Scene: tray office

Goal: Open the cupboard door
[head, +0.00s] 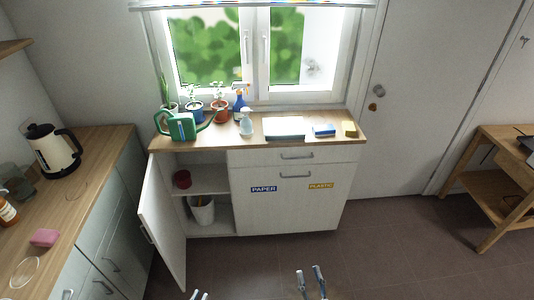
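The white cupboard door (160,228) stands wide open, swung out to the left on its left edge. A handle (146,234) shows on its outer face. The cupboard (292,213) stands under the window. Its open left compartment shows a shelf (209,186) with a dark red pot (182,179), and a white bin (202,210) below. My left gripper (199,296) shows only its fingertips at the bottom edge, slightly apart, clear of the door. My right gripper (311,278) is open and empty at the bottom, in front of the cupboard and not touching it.
The cupboard top holds a green watering can (182,127), potted plants, spray bottles, white paper (284,128) and sponges. A counter (95,162) with a kettle (54,152) stands left. A wooden table (499,181) stands right. The floor (390,245) between is clear.

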